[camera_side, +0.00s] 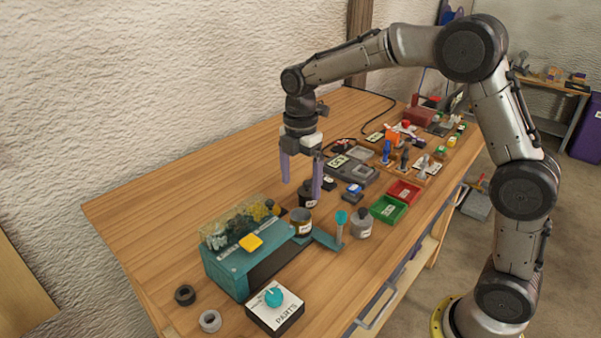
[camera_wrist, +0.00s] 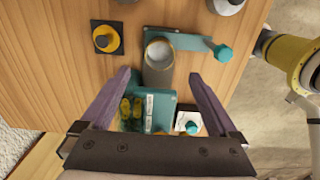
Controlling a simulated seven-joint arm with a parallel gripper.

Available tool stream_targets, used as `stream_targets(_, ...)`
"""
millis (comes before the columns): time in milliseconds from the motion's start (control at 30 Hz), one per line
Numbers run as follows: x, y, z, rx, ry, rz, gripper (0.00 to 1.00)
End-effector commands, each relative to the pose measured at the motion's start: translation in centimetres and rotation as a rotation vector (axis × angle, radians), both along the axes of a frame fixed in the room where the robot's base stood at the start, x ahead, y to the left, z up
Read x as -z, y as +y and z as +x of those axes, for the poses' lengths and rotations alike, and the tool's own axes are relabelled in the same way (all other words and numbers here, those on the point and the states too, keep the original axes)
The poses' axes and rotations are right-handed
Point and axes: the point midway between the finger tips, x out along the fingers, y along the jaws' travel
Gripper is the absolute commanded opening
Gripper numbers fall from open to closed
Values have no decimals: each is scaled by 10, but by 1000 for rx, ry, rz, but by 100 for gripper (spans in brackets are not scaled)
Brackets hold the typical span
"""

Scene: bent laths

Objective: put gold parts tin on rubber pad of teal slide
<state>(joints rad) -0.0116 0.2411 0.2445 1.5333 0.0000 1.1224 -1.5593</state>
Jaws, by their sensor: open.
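The gold parts tin (camera_side: 301,222) stands upright beside the teal machine, at the inner end of the teal slide (camera_side: 325,240). In the wrist view the tin (camera_wrist: 159,68) overlaps the slide (camera_wrist: 188,41); I cannot tell whether it rests on it. The rubber pad cannot be made out. The slide's teal knob (camera_side: 341,217) stands at its outer end; it also shows in the wrist view (camera_wrist: 222,52). My gripper (camera_side: 303,192) is open and empty, pointing down above the bench. In the wrist view the tin lies between and slightly beyond the fingertips (camera_wrist: 160,72).
The teal machine (camera_side: 228,273) with a clear cover stands left of the tin. Red (camera_side: 404,192) and green trays (camera_side: 388,210) lie right. The far left bench is clear.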

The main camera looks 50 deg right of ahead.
Motion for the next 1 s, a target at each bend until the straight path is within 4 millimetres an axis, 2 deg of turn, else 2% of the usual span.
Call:
stream_targets(100, -14, 0, 1, 0, -3, 0, 95)
stream_targets(333, -21, 0, -1, 3, -1, 0, 95)
stream_targets(467, -33, 0, -13, 75, -28, 1, 95)
stream_targets(567, -53, -1, -39, 223, -78, 9, 95)
stream_targets(733, -84, -3, -106, 590, -190, 59, 95)
stream_targets(867, -93, -4, -158, 879, -270, 130, 95)
stream_targets(1000, -88, -5, -210, 1169, -336, 227, 95)
